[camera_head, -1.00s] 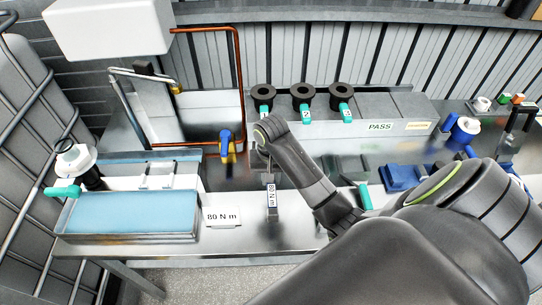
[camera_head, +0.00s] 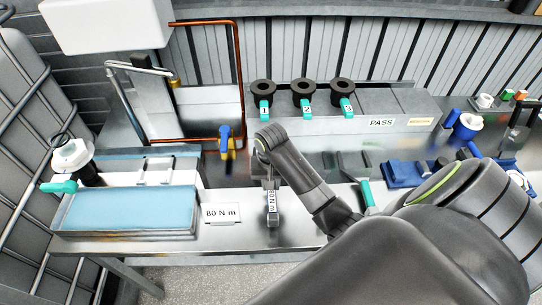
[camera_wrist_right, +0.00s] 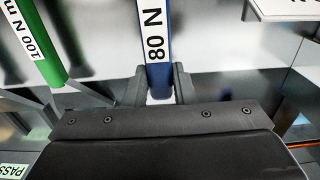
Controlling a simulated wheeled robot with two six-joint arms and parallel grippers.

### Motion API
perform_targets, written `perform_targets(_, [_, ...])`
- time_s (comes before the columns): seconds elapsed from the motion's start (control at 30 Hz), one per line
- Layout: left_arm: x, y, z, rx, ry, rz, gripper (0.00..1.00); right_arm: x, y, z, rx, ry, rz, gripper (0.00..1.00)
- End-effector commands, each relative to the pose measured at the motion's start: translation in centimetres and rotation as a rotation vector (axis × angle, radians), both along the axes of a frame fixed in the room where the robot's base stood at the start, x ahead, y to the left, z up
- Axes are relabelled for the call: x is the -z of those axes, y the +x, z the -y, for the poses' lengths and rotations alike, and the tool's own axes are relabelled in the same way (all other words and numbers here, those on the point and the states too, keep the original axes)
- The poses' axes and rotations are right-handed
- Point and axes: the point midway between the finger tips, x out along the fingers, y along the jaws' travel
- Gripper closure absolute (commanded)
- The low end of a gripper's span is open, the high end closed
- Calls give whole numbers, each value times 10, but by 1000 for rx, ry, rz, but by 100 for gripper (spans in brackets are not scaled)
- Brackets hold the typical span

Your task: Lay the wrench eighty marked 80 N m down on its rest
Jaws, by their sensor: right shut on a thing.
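The wrench eighty (camera_head: 272,207) stands out by its white 80 N m label in the head view. In the right wrist view its blue handle (camera_wrist_right: 157,75) runs up from between the jaws. My right gripper (camera_wrist_right: 158,88) is shut on this handle. In the head view the gripper (camera_head: 270,184) is at the wrench's far end, over the steel bench. The rest itself cannot be made out, nor whether the wrench touches anything below. My left gripper is out of view.
A blue-topped tray (camera_head: 125,234) stands left. Black rings (camera_head: 303,88) and a blue-yellow valve (camera_head: 226,143) are behind.

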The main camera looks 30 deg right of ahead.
Motion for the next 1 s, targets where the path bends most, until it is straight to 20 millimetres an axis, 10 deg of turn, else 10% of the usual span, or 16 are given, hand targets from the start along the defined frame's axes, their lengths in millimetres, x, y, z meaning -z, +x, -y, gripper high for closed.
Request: perform_targets(1.0, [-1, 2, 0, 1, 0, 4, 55, 13, 0, 0, 0, 0, 2, 100])
